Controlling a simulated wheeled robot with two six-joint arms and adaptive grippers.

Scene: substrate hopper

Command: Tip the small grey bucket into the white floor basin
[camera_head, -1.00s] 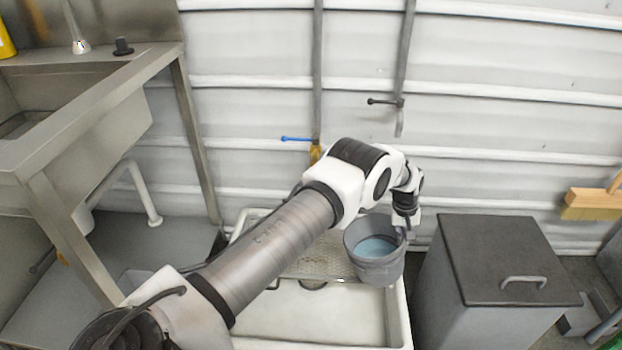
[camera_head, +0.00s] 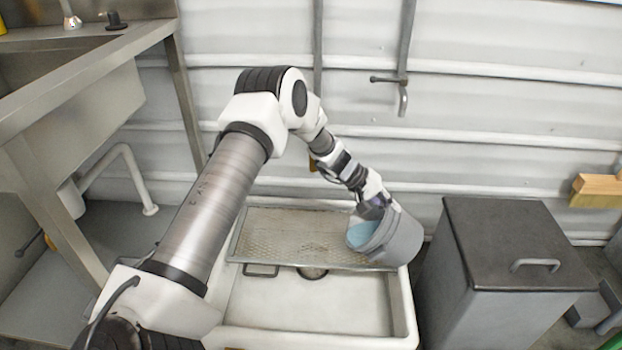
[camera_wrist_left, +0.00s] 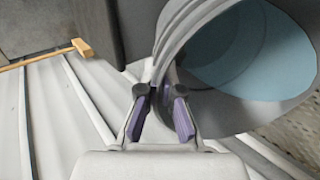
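The small grey bucket (camera_head: 402,240) is tilted, its mouth turned to the left over the right part of the white floor basin (camera_head: 300,308). Blue liquid (camera_head: 362,234) shows inside it. My left gripper (camera_head: 374,207) is at the bucket's rim. In the left wrist view, the two purple-padded fingers (camera_wrist_left: 165,115) stand on either side of the bucket's rim (camera_wrist_left: 168,62), shut on it. The blue liquid (camera_wrist_left: 240,55) also shows there, inside the bucket. I see no stream falling from it. My right gripper is not in view.
A metal grate (camera_head: 300,236) covers the back part of the basin. A grey lidded bin (camera_head: 510,250) stands close on the right. A steel sink (camera_head: 80,110) is at the left. A corrugated wall with pipes and a tap (camera_head: 402,98) is behind.

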